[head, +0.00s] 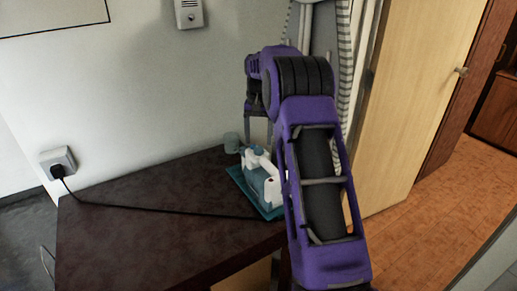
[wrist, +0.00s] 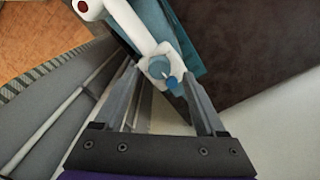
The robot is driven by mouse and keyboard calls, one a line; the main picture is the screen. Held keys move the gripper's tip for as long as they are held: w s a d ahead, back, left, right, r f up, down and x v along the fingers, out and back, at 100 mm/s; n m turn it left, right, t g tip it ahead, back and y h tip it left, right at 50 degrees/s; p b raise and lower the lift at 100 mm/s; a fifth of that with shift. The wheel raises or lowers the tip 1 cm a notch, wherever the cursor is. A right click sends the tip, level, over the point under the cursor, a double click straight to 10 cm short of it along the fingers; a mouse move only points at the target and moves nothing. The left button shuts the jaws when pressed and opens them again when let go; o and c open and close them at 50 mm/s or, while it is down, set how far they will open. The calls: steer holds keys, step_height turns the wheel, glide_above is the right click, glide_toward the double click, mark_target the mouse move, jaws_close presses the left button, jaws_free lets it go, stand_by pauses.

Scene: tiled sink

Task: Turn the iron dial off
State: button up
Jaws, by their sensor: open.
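The white and blue iron (head: 262,176) sits on a teal tray or mat (head: 240,178) near the table's right end. My gripper (head: 259,118) is above and behind it, pointing down, partly hidden by my purple arm in the head view. In the wrist view, my gripper (wrist: 159,68) is open, with its two fingers on either side of the iron's white end (wrist: 152,66). Light-blue round parts (wrist: 174,81) show there between the fingers; I cannot tell for certain which is the dial, its setting, or whether a finger touches it.
A grey-green cup (head: 231,142) stands behind the tray. A black cord (head: 150,210) runs across the dark table (head: 150,240) to a wall socket (head: 57,162). An ironing board (head: 325,35) stands upright behind my arm. The table's left part is mostly clear.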

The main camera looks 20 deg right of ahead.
mark_target(259, 148)
steer(key=shift+f, duration=1.6)
jaws_close()
